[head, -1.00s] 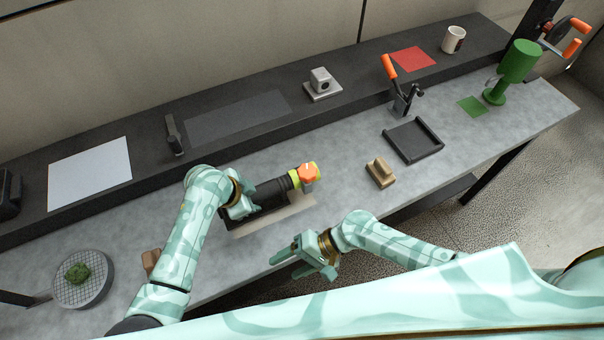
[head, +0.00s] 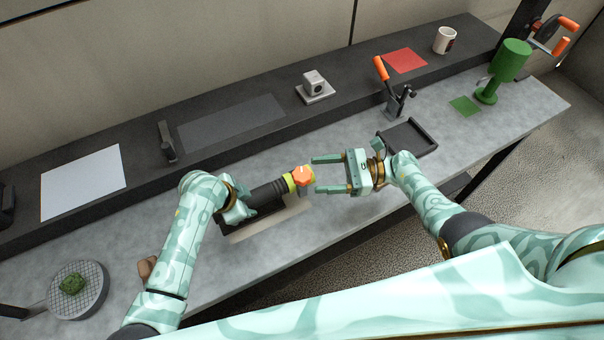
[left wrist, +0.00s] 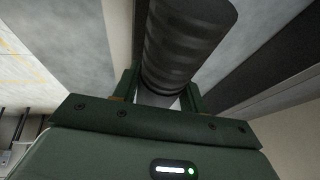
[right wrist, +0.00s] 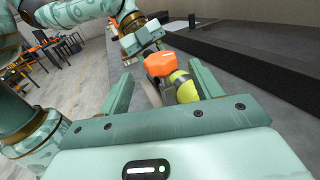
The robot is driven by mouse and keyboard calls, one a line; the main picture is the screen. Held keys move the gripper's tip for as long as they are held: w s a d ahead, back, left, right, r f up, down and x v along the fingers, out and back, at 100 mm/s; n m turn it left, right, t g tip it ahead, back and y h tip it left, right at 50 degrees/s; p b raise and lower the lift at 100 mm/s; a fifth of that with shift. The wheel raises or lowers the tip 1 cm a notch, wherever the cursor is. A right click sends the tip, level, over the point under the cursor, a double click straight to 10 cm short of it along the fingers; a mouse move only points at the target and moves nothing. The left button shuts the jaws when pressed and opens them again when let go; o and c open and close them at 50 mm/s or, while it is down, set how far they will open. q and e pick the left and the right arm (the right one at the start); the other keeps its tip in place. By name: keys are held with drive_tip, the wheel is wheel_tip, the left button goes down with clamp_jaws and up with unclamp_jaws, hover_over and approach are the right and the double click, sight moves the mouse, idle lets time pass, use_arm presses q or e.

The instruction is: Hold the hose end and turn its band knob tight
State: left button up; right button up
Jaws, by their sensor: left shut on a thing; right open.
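The black ribbed hose end (head: 267,194) lies above the worktop with a yellow-green band and an orange knob (head: 302,176) at its right end. My left gripper (head: 240,206) is shut on the hose; the left wrist view shows the ribbed hose (left wrist: 185,45) between its fingers. My right gripper (head: 322,174) is open, with its fingers pointing left at the knob end. In the right wrist view the orange knob (right wrist: 160,64) and the yellow-green band (right wrist: 184,86) appear beyond and between the open fingers. I cannot tell whether a finger touches the knob.
A black tray (head: 408,137) stands right of my right gripper, near an orange-handled lever (head: 381,69). A round mesh dish (head: 92,296) with a green clump (head: 72,284) is at the left. A raised dark shelf (head: 230,120) runs along the back.

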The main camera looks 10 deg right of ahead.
sight(302, 174)
drive_tip(key=a, duration=0.3)
drive_tip(key=w+a, duration=0.1)
drive_tip(key=a, duration=0.1)
drive_tip(key=shift+a, duration=0.25)
drive_tip(key=shift+c, duration=0.2)
drive_tip(key=c, duration=0.9)
drive_tip(key=shift+c, duration=0.2)
drive_tip(key=shift+s+f+t, duration=0.1)
drive_tip(key=shift+t, duration=0.2)
drive_tip(key=m+t+h, duration=0.1)
drive_tip(key=m+t, duration=0.2)
drive_tip(key=t, duration=0.1)
drive_tip(key=shift+s+m+h, duration=0.1)
drive_tip(key=shift+m+h, duration=0.2)
drive_tip(key=shift+h, duration=0.1)
drive_tip(key=shift+m+t+h, duration=1.7)
drive_tip(key=shift+m+t, duration=0.1)
drive_tip(key=shift+t, duration=0.8)
drive_tip(key=shift+h, duration=0.3)
